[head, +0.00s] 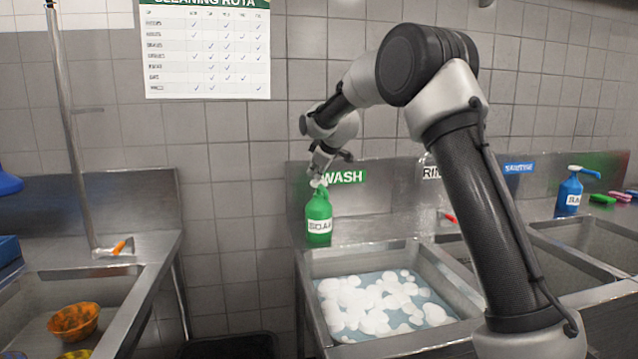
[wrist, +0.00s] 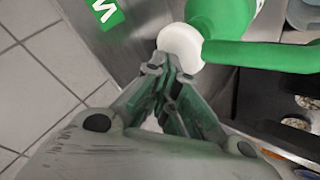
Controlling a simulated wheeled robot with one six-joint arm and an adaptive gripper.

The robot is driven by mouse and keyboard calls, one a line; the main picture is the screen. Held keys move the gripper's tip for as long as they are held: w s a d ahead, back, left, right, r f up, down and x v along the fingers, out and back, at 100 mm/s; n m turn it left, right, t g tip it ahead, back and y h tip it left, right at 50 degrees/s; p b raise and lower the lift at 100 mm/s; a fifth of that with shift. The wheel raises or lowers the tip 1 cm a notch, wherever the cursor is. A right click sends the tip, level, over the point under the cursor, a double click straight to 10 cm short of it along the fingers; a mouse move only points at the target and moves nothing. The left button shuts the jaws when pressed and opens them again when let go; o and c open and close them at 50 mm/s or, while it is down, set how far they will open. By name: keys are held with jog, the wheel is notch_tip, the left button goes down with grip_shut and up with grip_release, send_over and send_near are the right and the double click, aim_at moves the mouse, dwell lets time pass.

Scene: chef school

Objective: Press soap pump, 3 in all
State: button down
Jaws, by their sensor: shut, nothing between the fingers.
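A green soap bottle (head: 319,222) with a "SOAP" label stands upright on the ledge behind the wash sink in the head view. My gripper (head: 318,180) is directly above its top, pointing down. In the wrist view my gripper (wrist: 170,62) is shut and empty, its fingertips at the white pump head (wrist: 181,47). The tips look in contact with the pump head or very close to it; I cannot tell which. The green bottle (wrist: 228,18) shows beyond it. How far the pump is pressed down cannot be told.
The wash sink (head: 310,284) holds water and white foam in front of the bottle. A blue bottle (head: 569,193) stands by the sanitise sink at right. A left sink holds an orange bowl (head: 74,322). A tiled wall stands behind.

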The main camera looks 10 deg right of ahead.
jog(key=shift+f, duration=0.95)
dwell(0.6)
jog(key=shift+r, duration=1.45)
jog(key=shift+r, duration=0.1)
jog(key=shift+r, duration=2.45)
notch_tip(320, 180, up, 4)
jog(key=shift+f, duration=0.1)
